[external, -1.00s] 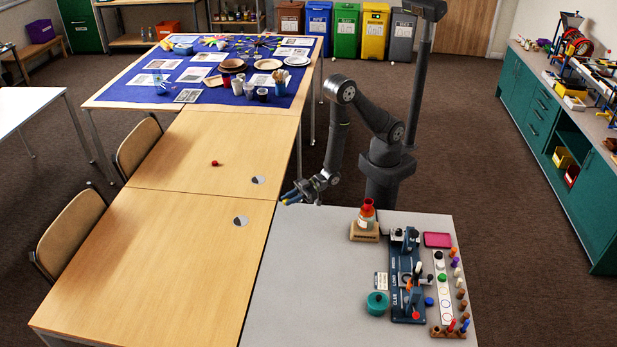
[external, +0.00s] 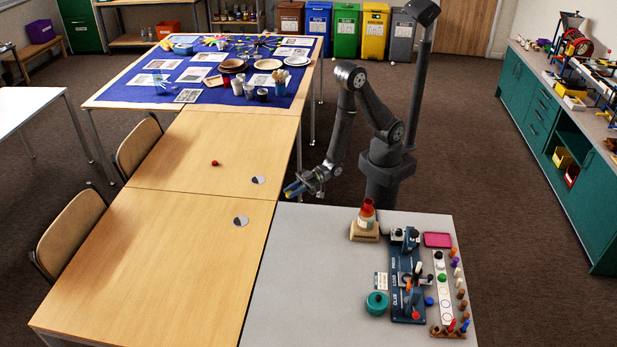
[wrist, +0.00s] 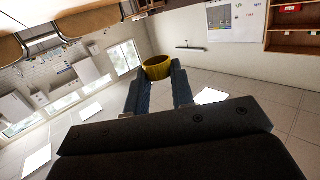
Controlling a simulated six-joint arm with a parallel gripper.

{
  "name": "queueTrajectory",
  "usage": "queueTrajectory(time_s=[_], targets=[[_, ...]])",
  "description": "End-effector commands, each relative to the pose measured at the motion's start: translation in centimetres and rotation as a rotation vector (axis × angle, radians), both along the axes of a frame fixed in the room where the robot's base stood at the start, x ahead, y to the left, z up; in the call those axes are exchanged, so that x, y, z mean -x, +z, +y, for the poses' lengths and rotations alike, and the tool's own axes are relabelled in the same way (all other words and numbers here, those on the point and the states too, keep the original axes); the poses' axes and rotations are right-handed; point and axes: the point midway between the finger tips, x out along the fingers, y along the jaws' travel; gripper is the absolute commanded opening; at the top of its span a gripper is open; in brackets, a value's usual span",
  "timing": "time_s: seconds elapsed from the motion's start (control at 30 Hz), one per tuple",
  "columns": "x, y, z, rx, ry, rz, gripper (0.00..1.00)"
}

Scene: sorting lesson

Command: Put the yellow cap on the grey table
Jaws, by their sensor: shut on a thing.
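My gripper (external: 296,188) is held in the air near the back left corner of the grey table (external: 305,270), close to the edge of the wooden tables. In the wrist view my gripper (wrist: 160,80) is shut on the yellow cap (wrist: 157,68), a short, hollow yellow ring-like piece between the fingertips. The cap is tiny in the external view, at the end of the fingers. The left and middle of the grey table's top are bare.
On the right of the grey table stand a bottle with a red top (external: 366,214) on a wooden block, a blue board (external: 405,285), a peg rack (external: 448,290), a teal round container (external: 377,303) and a pink tray (external: 438,240). A red ball (external: 215,163) lies on the wooden table.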

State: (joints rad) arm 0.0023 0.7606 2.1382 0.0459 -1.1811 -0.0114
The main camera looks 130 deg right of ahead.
Motion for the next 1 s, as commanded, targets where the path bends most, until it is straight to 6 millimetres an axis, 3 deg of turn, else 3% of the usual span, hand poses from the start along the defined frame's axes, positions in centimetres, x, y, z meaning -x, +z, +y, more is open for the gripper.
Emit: queueTrajectory(time_s=[0.27, 0.47, 0.7, 1.0], targets=[[1.8, 0.1, -6.4, -0.001, -0.292, 0.003, 0.00], [5.0, 0.2, -12.2, -0.002, -0.575, 0.003, 0.00], [11.0, 0.0, -18.0, 0.000, -0.933, 0.004, 0.00], [19.3, -0.3, -21.9, -0.003, -1.330, 0.003, 0.00]])
